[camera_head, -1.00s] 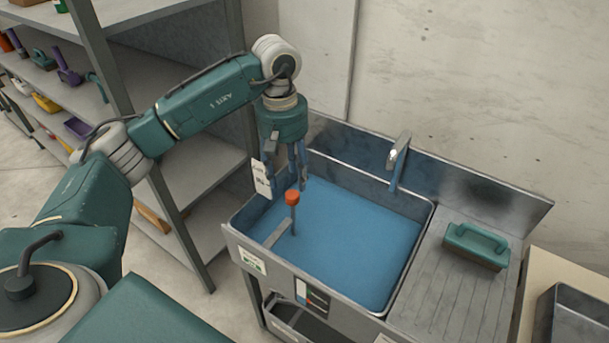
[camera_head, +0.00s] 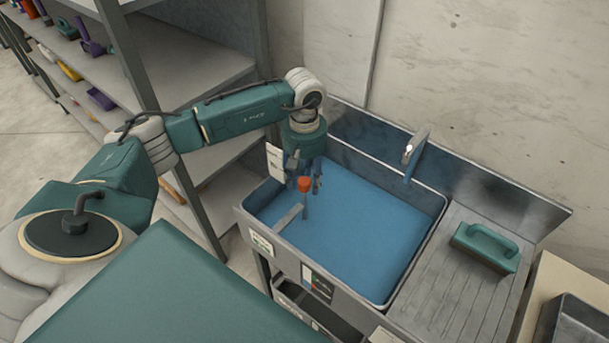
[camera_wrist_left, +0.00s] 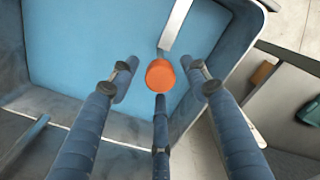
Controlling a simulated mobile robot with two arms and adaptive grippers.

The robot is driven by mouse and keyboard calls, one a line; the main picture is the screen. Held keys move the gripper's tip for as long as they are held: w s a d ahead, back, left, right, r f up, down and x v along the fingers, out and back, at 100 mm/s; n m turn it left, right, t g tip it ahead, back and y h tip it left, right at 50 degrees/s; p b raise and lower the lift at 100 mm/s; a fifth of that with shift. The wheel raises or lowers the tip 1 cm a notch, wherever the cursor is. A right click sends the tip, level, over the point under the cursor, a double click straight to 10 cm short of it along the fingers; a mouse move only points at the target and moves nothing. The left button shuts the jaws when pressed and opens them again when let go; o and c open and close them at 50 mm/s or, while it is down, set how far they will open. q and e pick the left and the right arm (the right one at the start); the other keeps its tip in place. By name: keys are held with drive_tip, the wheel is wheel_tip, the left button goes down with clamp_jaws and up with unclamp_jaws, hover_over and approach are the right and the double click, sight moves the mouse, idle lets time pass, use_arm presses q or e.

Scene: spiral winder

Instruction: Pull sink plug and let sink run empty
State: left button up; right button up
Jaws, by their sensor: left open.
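The metal sink (camera_head: 424,236) holds blue water (camera_head: 350,230). A plug handle with an orange-red knob (camera_head: 304,184) on a thin stem stands up out of the water near the sink's left side. My left gripper (camera_head: 303,188) points down at the knob, level with or just above it. In the left wrist view the orange knob (camera_wrist_left: 160,76) lies between the spread fingers of the gripper (camera_wrist_left: 161,85), which is open and holds nothing. I cannot tell whether any finger touches the knob. The plug's lower end is hidden. My right gripper is out of view.
A faucet (camera_head: 412,152) rises at the sink's back edge. A ridged drainboard (camera_head: 450,285) with a green handled block (camera_head: 485,247) lies to the right. A grey bar (camera_head: 287,218) lies near the knob. Metal shelving (camera_head: 190,80) stands at the left.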

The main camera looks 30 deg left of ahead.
use_arm(q)
drive_tip(key=shift+f, duration=0.15)
drive_tip(key=shift+c, duration=1)
clamp_jaws()
drive_tip(key=shift+r, duration=0.2)
wheel_tip(320, 180, up, 5)
drive_tip(key=shift+f+p, duration=0.15)
drive_tip(key=shift+p, duration=0.5)
drive_tip(key=shift+w+a, duration=0.1)
drive_tip(key=shift+w, duration=0.1)
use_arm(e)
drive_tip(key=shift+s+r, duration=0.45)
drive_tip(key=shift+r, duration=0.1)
